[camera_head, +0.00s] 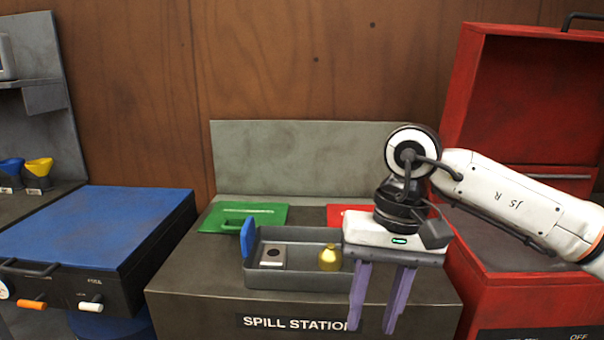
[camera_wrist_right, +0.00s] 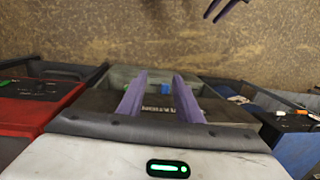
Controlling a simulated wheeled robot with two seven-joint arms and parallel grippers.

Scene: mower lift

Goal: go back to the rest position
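My right gripper (camera_head: 375,318) hangs pointing down in front of the right part of the spill station (camera_head: 200,285). Its two purple fingers are apart with nothing between them. They also show apart in the right wrist view (camera_wrist_right: 160,82). My left gripper is outside the head view. Two finger tips at the top edge of the right wrist view look like my left gripper (camera_wrist_right: 222,12), apart and cropped by the edge.
On the spill station stand a grey tray (camera_head: 290,281) with a metal block (camera_head: 273,257) and a brass piece (camera_head: 330,258), a green panel (camera_head: 235,215) and a red panel (camera_head: 338,212). A blue-topped unit (camera_head: 100,225) is left, a red cabinet (camera_head: 505,300) right.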

